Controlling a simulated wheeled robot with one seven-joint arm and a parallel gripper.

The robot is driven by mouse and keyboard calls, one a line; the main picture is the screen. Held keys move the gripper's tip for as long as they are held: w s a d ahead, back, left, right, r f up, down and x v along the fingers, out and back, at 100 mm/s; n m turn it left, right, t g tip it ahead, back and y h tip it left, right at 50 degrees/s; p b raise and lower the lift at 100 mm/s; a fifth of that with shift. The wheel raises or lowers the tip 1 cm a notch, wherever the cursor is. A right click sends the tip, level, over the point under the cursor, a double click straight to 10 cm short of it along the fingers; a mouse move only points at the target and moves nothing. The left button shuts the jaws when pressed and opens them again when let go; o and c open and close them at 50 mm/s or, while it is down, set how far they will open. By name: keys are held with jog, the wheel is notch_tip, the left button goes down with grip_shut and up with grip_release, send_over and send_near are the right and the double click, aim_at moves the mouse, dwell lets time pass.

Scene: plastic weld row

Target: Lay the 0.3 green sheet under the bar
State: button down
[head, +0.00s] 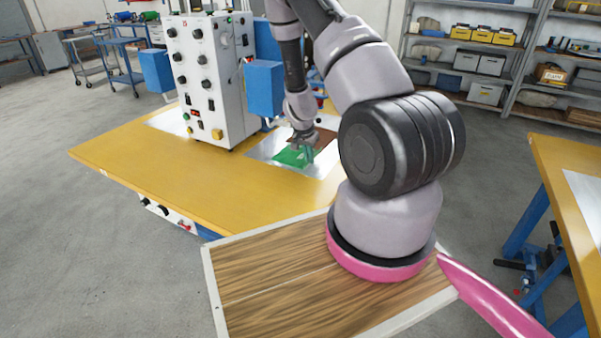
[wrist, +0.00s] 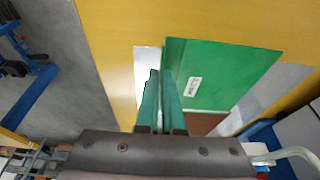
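The green sheet (wrist: 225,70) carries a small white label (wrist: 194,86) whose print is too small to read surely. In the head view the sheet (head: 290,157) is over a pale metal plate (head: 262,153) on the yellow table. My gripper (wrist: 160,75) has its two teal fingers close together at the sheet's left edge in the wrist view, and appears shut on that edge. In the head view my gripper (head: 306,150) is at the sheet's right side. I cannot tell whether the sheet touches the plate. The bar is not clearly visible.
A white control cabinet (head: 207,80) with black knobs stands on the yellow table (head: 140,160), with blue boxes (head: 264,88) beside it. A brown patch (head: 325,137) lies by the sheet. Another yellow table (head: 565,160) is at right. The table's front left is clear.

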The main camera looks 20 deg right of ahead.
aim_at(309, 179)
notch_tip(309, 179, down, 2)
jog(key=shift+f, duration=2.05)
jog(key=shift+f, duration=0.1)
jog(key=c, duration=1.1)
grip_release()
jog(key=shift+o, duration=0.2)
